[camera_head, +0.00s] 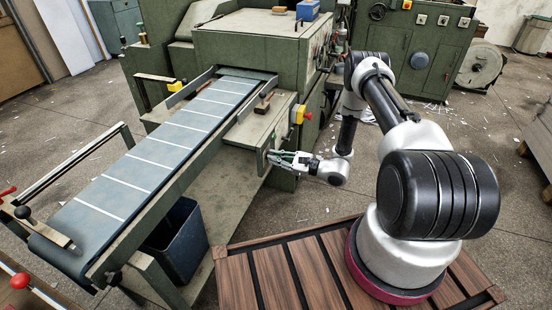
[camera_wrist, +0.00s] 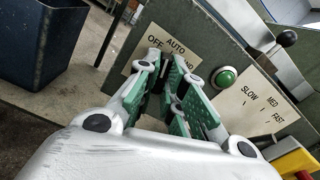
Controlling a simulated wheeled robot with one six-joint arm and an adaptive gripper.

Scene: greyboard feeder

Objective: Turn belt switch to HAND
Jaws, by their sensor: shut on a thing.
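The belt switch's cream label plate (camera_wrist: 137,63) is on the green control panel (camera_wrist: 215,55) in the wrist view. OFF and AUTO are readable; HAND is partly covered by a finger, with only its last letters showing. My gripper (camera_wrist: 166,66) has its green-padded fingers against the plate, shut on the belt switch knob. The knob is mostly hidden between the fingers, so I cannot tell which word it points to. In the head view my gripper (camera_head: 280,157) reaches the panel (camera_head: 265,150) on the side of the conveyor from the right.
A yellow and red stop button (camera_head: 299,114) is near the panel. A blue bin (camera_head: 178,240) stands beneath the conveyor belt (camera_head: 150,160).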

